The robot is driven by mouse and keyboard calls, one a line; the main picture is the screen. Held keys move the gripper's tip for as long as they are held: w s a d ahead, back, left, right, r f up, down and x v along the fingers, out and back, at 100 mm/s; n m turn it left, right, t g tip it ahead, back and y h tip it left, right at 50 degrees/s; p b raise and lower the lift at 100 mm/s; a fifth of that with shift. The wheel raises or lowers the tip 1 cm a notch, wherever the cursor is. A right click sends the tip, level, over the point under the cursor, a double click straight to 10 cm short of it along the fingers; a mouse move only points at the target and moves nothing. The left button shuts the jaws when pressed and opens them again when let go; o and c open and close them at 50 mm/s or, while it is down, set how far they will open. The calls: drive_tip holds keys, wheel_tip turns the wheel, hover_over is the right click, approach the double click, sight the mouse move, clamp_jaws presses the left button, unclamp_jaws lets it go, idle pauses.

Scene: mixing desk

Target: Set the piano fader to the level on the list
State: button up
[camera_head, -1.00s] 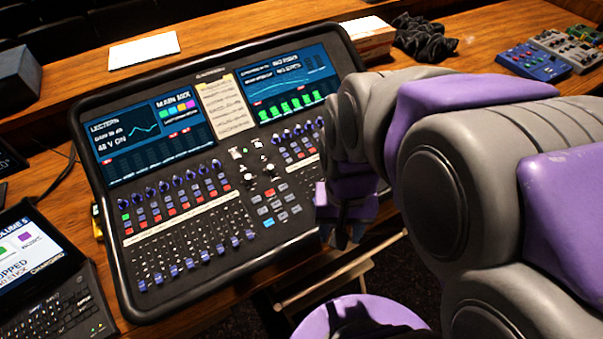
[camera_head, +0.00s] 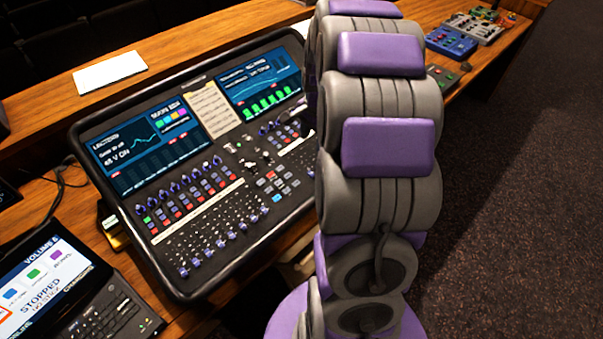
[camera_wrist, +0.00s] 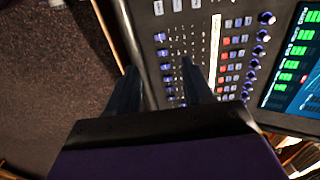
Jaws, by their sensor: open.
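The mixing desk (camera_head: 248,160) stands on the wooden table, with a row of violet fader caps (camera_head: 220,243) along its near edge. I cannot tell which fader is the piano one. A paper list (camera_head: 211,110) lies between its two screens; its writing is too small to read. In the wrist view my gripper (camera_wrist: 160,74) is open and empty. One finger is over the console's dark rim and the other over the fader panel (camera_wrist: 187,48). Several violet fader caps (camera_wrist: 166,68) show between and beyond the fingertips. My arm hides the gripper in the head view.
A laptop (camera_head: 110,300) showing "STOPPED" stands at the lower left. A white sheet (camera_head: 110,71) lies behind the console. Small coloured boxes (camera_head: 452,41) are at the table's far right. Open carpet (camera_head: 520,180) lies to the right.

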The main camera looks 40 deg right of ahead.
drive_tip(key=b, duration=0.1)
approach(311, 173)
drive_tip(key=f, duration=0.2)
drive_tip(key=a+f+b, duration=0.1)
drive_tip(key=f, duration=0.3)
drive_tip(key=shift+w+a+f, duration=0.15)
drive_tip(key=shift+w+a, duration=0.15)
drive_tip(key=shift+w+d+f+b, duration=0.1)
drive_tip(key=shift+d+f+b, duration=0.25)
drive_tip(key=shift+d+f, duration=0.6)
drive_tip(key=shift+d, duration=0.4)
drive_tip(key=shift+a+r, duration=0.15)
drive_tip(key=shift+a, duration=0.55)
drive_tip(key=shift+c, duration=0.8)
drive_tip(key=shift+a+r, duration=0.15)
drive_tip(key=shift+a, duration=0.3)
drive_tip(key=c, duration=0.3)
drive_tip(key=shift+c, duration=0.7)
drive_tip(key=shift+d, duration=0.65)
clamp_jaws()
